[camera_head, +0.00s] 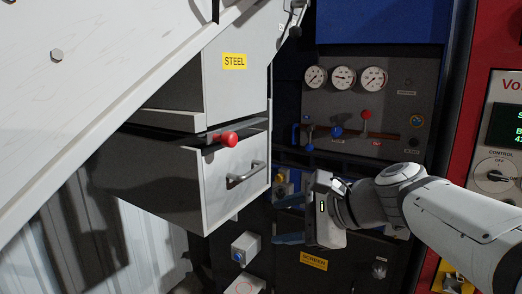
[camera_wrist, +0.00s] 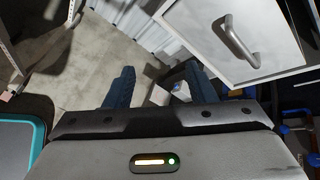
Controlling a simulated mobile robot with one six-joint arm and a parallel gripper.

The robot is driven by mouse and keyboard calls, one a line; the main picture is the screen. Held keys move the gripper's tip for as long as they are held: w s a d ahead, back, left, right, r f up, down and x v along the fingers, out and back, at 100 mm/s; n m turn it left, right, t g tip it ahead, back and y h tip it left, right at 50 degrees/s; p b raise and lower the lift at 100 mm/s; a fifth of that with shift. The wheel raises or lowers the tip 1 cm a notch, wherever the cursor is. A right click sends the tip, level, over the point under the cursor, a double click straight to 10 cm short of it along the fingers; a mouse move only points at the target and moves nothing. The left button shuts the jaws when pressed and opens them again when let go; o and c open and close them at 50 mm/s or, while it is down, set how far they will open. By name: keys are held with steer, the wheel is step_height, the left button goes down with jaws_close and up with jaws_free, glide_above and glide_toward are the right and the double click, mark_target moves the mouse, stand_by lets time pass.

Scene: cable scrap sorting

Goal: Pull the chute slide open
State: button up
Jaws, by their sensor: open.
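A grey chute (camera_head: 234,88) with a yellow STEEL label hangs at upper centre in the head view. A thin dark slide plate (camera_head: 200,136) with a red knob (camera_head: 230,139) lies at its lower end. Right below is a grey drawer-like box (camera_head: 222,195) with a metal bar handle (camera_head: 245,175); this handle also shows at the upper right of the wrist view (camera_wrist: 238,42). My gripper (camera_head: 283,219) is open and empty, its blue fingers pointing left, below and right of the handle and apart from it. In the wrist view, both fingers (camera_wrist: 160,88) stand apart. The red knob is not visible there.
A panel with gauges (camera_head: 344,78) and coloured levers stands behind on the right. A small grey box with a blue button (camera_head: 245,247) and a SCREEN label (camera_head: 313,260) lie near my gripper. A sloping white panel (camera_head: 95,80) fills the upper left.

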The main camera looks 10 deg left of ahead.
mark_target(235, 139)
steer(key=w+a+r+m+t+y+b, duration=0.1)
steer(key=w+a+r+m+y, duration=0.15)
steer(key=r, duration=0.35)
steer(key=w+a+r+m+t+y, duration=0.1)
steer(key=w+a+r+m+y, duration=0.1)
steer(key=r+m+y, duration=0.3)
steer(key=shift+n+h, duration=0.45)
steer(key=shift+h, duration=0.4)
steer(key=x, duration=0.2)
steer(key=r+p+x, duration=0.1)
steer(key=x, duration=0.5)
steer(key=shift+w+r, duration=0.1)
steer(key=shift+r, duration=0.05)
steer(key=shift+d, duration=0.1)
jaws_close()
steer(key=shift+r, duration=0.15)
